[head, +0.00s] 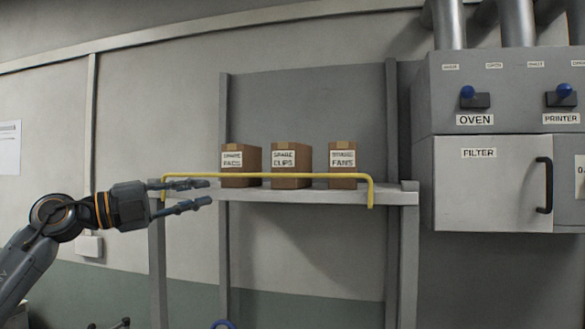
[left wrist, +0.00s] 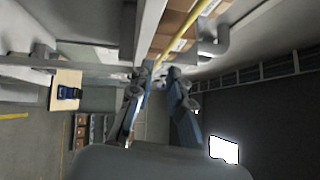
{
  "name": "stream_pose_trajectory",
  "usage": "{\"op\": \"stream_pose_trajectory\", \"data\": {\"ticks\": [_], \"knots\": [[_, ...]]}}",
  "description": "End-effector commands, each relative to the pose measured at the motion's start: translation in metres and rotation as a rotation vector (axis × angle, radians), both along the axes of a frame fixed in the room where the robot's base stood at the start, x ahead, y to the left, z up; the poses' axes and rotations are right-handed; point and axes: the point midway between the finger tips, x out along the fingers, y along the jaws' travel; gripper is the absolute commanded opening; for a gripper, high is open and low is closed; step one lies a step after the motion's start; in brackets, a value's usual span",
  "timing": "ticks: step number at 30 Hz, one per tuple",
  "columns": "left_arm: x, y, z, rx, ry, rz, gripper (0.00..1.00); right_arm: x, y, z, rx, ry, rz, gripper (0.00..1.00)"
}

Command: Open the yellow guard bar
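The yellow guard bar (head: 290,176) runs across the front of the shelf in the head view, with its ends bent down. It also shows in the left wrist view (left wrist: 195,22), slanting down toward my fingertips. My left gripper (head: 209,192) is open in front of the bar's left end, its fingers pointing right. Its upper finger is just below the bar's level in the picture. In the left wrist view, the two fingers (left wrist: 160,73) are apart with nothing seen held between them. I cannot tell whether a finger touches the bar. My right gripper is not in view.
Three labelled brown boxes, spare pads (head: 238,170), spare clips (head: 288,170) and fans (head: 342,170), stand on the grey shelf (head: 400,197) behind the bar. A filter cabinet (head: 485,195) with a black handle is at right, below oven and printer switches. Space left of the shelf looks clear.

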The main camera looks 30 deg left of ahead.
Motion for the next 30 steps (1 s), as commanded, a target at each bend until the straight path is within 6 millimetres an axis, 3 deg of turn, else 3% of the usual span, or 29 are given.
{"op": "stream_pose_trajectory", "data": {"ticks": [3,8,21,30], "knots": [[-0.011,-0.004,0.013,0.039,-0.004,0.012,0.19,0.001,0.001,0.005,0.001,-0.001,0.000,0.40],[0.001,-0.012,0.019,0.038,-0.005,0.011,0.19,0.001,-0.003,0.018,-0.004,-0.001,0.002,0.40],[0.072,-0.056,0.032,0.033,-0.005,0.009,0.19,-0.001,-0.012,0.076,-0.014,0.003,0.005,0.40],[0.101,-0.074,0.032,0.035,-0.005,0.012,0.19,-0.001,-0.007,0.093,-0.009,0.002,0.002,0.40]]}}
